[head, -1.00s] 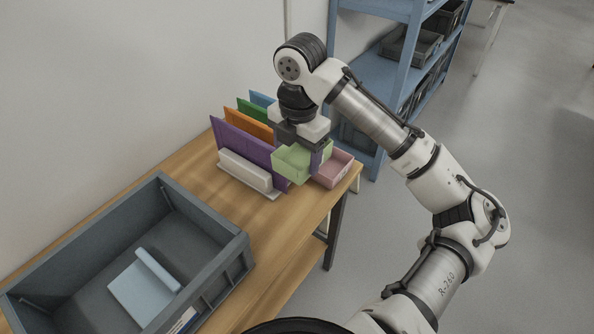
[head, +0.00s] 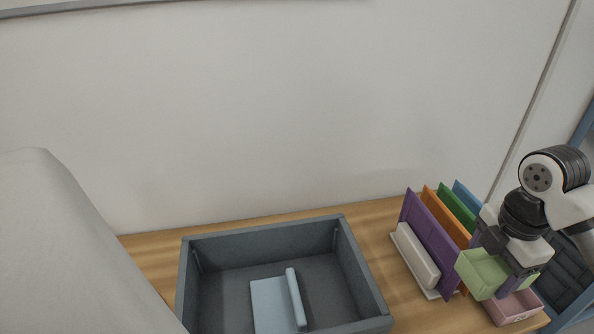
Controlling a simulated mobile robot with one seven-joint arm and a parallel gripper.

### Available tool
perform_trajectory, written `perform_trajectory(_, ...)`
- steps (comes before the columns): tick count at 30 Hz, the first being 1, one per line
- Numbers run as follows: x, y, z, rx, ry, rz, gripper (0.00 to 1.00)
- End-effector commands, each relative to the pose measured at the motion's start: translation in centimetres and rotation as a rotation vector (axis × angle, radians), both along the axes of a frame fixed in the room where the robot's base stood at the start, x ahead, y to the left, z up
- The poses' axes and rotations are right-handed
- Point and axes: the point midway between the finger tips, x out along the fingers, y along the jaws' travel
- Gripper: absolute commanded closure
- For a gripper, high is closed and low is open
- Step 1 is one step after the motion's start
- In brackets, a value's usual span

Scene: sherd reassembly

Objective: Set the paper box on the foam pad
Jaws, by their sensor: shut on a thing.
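A pale green open-topped box (head: 481,272), which looks like the paper box, is held at its right side by my gripper (head: 511,281) at the right of the head view. The gripper is shut on it, above the right end of the table; its fingertips are partly hidden. A light blue flat pad (head: 268,304) with a raised roll-like strip (head: 296,299) lies inside a grey crate (head: 262,237), well to the left of my gripper. It may be the foam pad; I cannot tell for sure.
A pink open box (head: 513,309) sits below and right of the green one. A rack with upright purple (head: 431,243), orange, green and blue panels stands left of my gripper. Bare wooden tabletop (head: 385,275) lies between crate and rack. A wall stands behind.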

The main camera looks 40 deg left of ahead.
Motion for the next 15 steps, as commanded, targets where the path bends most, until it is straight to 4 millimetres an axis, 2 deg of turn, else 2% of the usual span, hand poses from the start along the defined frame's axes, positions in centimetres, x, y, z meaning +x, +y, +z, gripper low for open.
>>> perform_trajectory(8, 0.0, 0.0, -0.2, 0.001, 0.001, 0.000, 0.52)
perform_trajectory(11, 0.0, 0.0, -1.3, 0.002, 0.003, 0.000, 0.52)
perform_trajectory(15, -0.1, 0.1, -4.6, 0.006, 0.006, 0.000, 0.52)
